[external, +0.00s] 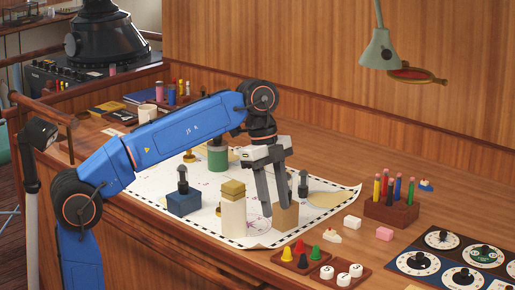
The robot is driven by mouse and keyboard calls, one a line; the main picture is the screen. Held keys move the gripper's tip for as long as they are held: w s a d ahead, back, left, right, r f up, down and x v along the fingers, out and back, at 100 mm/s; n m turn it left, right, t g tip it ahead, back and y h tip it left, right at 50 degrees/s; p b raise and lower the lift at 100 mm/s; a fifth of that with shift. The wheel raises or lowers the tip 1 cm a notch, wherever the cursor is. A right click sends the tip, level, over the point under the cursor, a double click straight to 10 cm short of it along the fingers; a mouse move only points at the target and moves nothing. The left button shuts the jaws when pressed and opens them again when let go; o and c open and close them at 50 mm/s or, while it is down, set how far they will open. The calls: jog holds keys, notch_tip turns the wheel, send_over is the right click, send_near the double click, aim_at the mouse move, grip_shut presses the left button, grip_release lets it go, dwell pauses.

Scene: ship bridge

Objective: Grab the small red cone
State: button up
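The small red cone (299,246) stands upright in a shallow brown tray (277,258) at the front of the desk, among yellow, green and dark cones. My gripper (278,207) points down over the chart, up and to the left of the red cone and clear of it. Its two fingers are apart. A tan block (287,218) shows at the fingertips; I cannot tell whether they touch it. The red cone is in plain view.
A tall cream cylinder with a yellow top (233,215) stands left of my gripper. A tray of white round pieces (342,271) adjoins the cone tray. A green lamp (380,50) hangs above.

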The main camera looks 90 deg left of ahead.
aim_at(300, 239)
jog(key=w+a+r+m, duration=0.4)
jog(key=w+a+r, duration=0.1)
jog(key=a, duration=0.2)
jog(key=shift+g+h, duration=0.3)
jog(key=shift+h, duration=0.2)
jog(key=x, duration=1.7)
jog(key=shift+a+f, duration=0.3)
jog(key=shift+f, duration=0.05)
grip_shut()
